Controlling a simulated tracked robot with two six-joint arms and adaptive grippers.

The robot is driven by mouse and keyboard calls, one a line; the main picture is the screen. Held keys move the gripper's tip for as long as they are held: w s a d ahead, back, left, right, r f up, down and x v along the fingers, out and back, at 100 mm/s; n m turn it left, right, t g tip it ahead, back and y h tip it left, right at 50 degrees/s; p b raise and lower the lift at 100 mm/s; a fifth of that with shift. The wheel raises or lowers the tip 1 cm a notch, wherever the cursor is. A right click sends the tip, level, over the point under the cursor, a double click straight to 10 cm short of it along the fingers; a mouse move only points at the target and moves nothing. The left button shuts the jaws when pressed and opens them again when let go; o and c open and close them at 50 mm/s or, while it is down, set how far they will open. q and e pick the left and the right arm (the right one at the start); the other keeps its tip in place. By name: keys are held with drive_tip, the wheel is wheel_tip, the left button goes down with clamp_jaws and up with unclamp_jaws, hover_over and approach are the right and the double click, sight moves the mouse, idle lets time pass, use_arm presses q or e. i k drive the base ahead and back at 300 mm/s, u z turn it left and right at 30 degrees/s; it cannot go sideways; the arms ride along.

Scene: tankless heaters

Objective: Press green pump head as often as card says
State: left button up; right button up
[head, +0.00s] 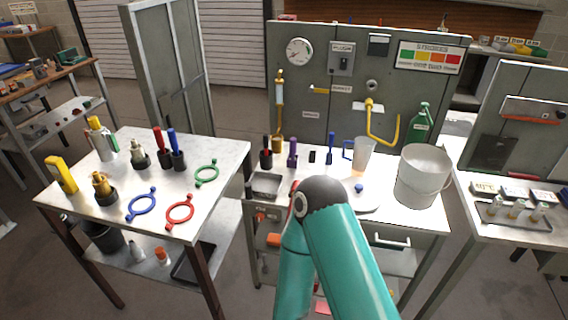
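A green bottle (421,117) with a narrow top stands at the back right of the middle bench, in front of the grey panel. Its top is too small to tell whether it is a pump head. A panel sign (430,57) carries green, yellow, orange and red blocks; its writing is too small to read. I cannot make out a card with a readable number. A teal arm of mine rises from the bottom centre and covers the front of the middle bench. Neither of my grippers shows.
A yellow bent pipe (380,125) juts from the panel. The left table (225,160) holds coloured rings and tools. A right bench (480,231) carries a tray with small bottles.

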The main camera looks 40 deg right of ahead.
sight(425, 105)
drive_tip(key=z, duration=0.65)
drive_tip(key=i, duration=1.1)
drive_tip(key=z, duration=0.7)
drive_tip(key=k, duration=0.5)
drive_tip(key=u, duration=1)
drive_tip(key=i, duration=0.1)
drive_tip(key=z, duration=2.75)
drive_tip(key=k, duration=0.65)
drive_tip(key=u, duration=0.2)
